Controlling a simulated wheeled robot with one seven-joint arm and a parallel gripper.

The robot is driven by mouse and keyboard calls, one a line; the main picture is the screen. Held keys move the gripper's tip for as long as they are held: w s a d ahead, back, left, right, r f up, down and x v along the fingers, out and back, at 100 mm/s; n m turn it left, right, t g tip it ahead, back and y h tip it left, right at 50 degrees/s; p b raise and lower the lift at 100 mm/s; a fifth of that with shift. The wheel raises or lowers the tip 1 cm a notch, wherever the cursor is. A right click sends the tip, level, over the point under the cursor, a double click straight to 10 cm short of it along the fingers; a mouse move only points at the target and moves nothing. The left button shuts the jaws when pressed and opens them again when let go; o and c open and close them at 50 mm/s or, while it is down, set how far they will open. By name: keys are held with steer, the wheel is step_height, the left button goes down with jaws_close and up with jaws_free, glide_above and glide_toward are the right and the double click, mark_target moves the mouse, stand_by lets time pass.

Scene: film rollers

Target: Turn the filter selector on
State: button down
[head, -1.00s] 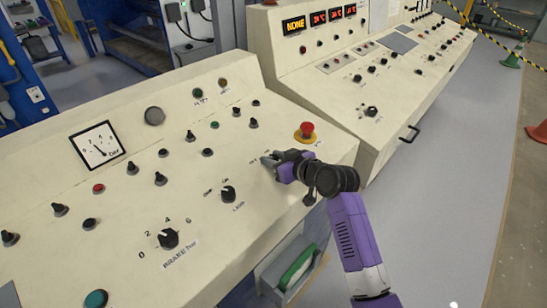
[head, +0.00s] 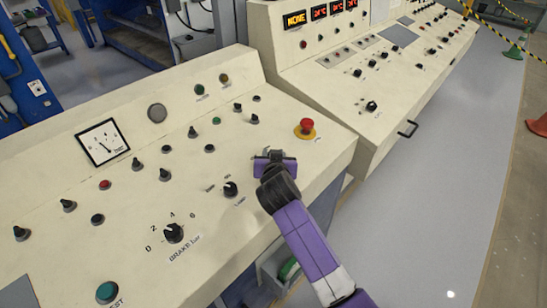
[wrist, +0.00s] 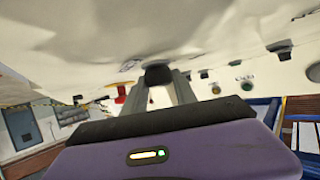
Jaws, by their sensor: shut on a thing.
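My gripper (head: 273,154) is on the sloped cream panel (head: 130,215), to the left of the red emergency button. In the wrist view, its two grey fingers (wrist: 160,88) are shut on a dark round selector knob (wrist: 158,74), one finger on each side. In the head view, my gripper and wrist cover this knob. Its label and which way it points cannot be read. The black lamp knob (head: 231,188) sits to the left of my gripper, and the larger brake knob (head: 173,233) is further down left.
The red emergency button (head: 306,127) on its yellow ring stands close by on the right. A second console (head: 365,85) stands behind.

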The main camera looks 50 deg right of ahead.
steer(key=m+g+h+b, duration=0.2)
steer(key=m+b, duration=0.1)
steer(key=shift+w+a+f+g, duration=0.1)
steer(key=shift+a+f+g, duration=0.1)
steer(key=shift+g, duration=0.1)
steer(key=shift+d+r+m+g+h+b, duration=0.1)
steer(key=shift+m+g+h+b, duration=0.2)
steer(key=shift+m+g+b, duration=0.5)
steer(key=c, duration=1)
jaws_free()
steer(key=shift+r, duration=0.1)
steer(key=v, duration=0.7)
steer(key=shift+s+a+r+b, duration=0.1)
steer(key=shift+s+a+b, duration=0.1)
steer(key=shift+a+b, duration=0.15)
